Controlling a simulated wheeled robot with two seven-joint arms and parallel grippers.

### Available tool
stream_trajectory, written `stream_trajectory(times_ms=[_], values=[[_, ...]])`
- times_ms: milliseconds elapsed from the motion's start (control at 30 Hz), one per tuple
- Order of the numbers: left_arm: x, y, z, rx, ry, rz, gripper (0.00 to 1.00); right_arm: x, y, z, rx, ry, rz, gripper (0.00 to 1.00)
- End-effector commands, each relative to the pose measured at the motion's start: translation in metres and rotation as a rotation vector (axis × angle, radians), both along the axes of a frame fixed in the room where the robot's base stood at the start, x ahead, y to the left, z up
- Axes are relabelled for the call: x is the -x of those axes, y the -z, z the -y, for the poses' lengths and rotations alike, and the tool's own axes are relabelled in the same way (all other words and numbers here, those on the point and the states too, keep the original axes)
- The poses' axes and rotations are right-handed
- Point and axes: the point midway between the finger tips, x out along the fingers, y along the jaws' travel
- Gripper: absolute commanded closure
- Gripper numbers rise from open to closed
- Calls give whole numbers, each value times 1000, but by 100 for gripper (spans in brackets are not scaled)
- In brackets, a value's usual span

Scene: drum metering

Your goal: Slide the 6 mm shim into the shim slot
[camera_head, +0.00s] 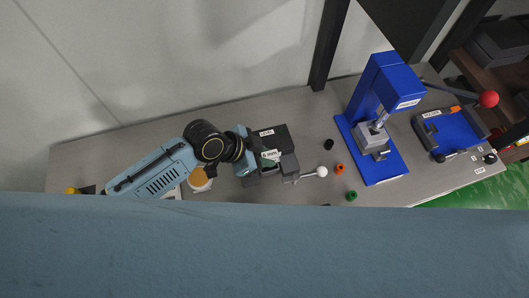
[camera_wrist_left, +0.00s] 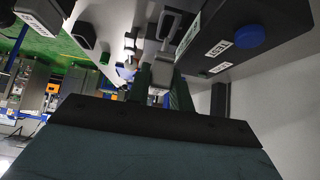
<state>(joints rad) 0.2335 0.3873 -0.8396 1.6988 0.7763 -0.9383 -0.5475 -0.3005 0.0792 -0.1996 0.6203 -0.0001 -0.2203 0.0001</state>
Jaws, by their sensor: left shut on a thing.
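My left gripper (camera_head: 258,161) reaches in from the left in the head view, over a dark grey fixture (camera_head: 279,135) with a white label. The label is too small to read surely. In the left wrist view the gripper (camera_wrist_left: 161,80) points away from me, with a small grey and green patch between its fingers. The slot itself is mostly hidden by the gripper, so I cannot tell whether the shim is inside it. My right gripper is not in view.
A lever with a white ball knob (camera_head: 322,172) sticks out right of the fixture. Small black (camera_head: 328,144), orange (camera_head: 340,168) and green (camera_head: 351,196) pieces lie nearby. A blue press (camera_head: 381,95) and a blue tray (camera_head: 455,131) stand further right. The back of the grey bench is clear.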

Motion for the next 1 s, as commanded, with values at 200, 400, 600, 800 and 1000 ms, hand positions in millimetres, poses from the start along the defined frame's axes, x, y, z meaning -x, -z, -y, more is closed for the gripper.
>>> stream_trajectory(times_ms=[200,400,600,800,1000], values=[[-1,14,0,1,0,2,100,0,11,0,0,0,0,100],[-1,14,0,1,0,2,100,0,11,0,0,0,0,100],[-1,14,0,1,0,2,100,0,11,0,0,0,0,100],[-1,13,0,1,0,2,100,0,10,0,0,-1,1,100],[0,14,0,0,0,1,100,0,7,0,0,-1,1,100]])
